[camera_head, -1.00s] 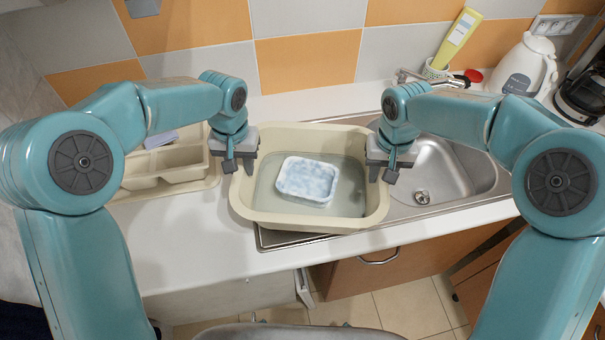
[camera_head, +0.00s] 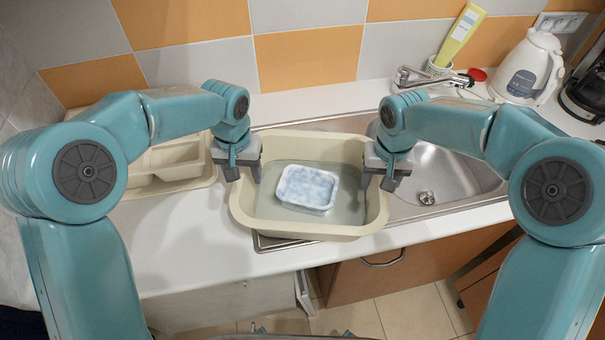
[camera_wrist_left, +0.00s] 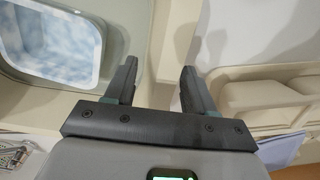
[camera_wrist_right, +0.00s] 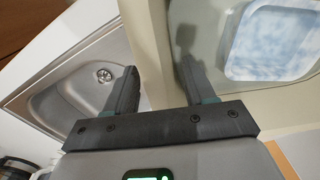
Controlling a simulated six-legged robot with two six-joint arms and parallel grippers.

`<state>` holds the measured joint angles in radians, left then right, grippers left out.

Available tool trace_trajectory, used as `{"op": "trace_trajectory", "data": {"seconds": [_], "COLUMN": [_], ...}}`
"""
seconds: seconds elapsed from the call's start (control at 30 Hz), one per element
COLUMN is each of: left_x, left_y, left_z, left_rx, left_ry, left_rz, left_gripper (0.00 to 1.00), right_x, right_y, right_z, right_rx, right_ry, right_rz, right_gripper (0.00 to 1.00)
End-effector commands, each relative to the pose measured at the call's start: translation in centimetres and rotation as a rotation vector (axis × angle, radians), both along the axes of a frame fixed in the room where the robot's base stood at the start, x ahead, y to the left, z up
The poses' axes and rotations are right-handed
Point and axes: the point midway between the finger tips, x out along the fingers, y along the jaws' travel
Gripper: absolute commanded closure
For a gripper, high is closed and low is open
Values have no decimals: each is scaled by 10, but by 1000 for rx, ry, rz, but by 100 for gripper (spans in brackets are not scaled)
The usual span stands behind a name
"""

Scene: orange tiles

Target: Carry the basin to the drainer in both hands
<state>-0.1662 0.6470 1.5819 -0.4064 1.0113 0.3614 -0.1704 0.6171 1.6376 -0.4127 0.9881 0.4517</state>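The cream basin (camera_head: 285,229) holds water and a white dish with a blue-mottled inside (camera_head: 306,187). It is over the left part of the steel sink unit (camera_head: 272,243), hiding most of that part, where a drainer could be. I cannot tell whether the basin touches the steel. My left gripper (camera_head: 243,173) is at the basin's left wall, one finger on each side of the rim, which shows in the left wrist view (camera_wrist_left: 145,45). My right gripper (camera_head: 377,184) has the right rim between its fingers, as the right wrist view shows (camera_wrist_right: 146,45).
A cream compartment tray (camera_head: 178,172) stands on the white counter (camera_head: 195,240) at the left. The open sink bowl (camera_head: 445,170) and the tap (camera_head: 432,78) are at the right. A white kettle (camera_head: 527,68) and a yellow bottle (camera_head: 459,35) stand behind. The front counter is clear.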

Motion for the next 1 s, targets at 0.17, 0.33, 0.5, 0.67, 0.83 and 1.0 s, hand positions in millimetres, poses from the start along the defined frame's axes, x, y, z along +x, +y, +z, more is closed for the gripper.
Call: {"op": "trace_trajectory", "data": {"seconds": [0.17,0.33,0.5,0.67,0.83,1.0], "left_x": [0,1,1,0,-1,-1], "left_y": [1,2,2,1,2,2], "left_z": [2,24,64,97,116,121], "left_rx": [2,1,0,-1,0,0], "left_ry": [-1,-5,-6,-5,-2,0], "left_rz": [2,3,2,1,0,0], "left_gripper": [46,46,46,46,46,46], "right_x": [0,0,0,0,0,1], "right_y": [-2,-2,-2,-3,-3,-3], "right_z": [0,0,0,0,0,13], "right_rx": [-2,-2,-3,-3,-3,-4], "right_ry": [0,0,1,1,1,-2], "right_rz": [-2,-2,-2,-2,-2,-3], "right_gripper": [46,46,46,46,46,46]}}
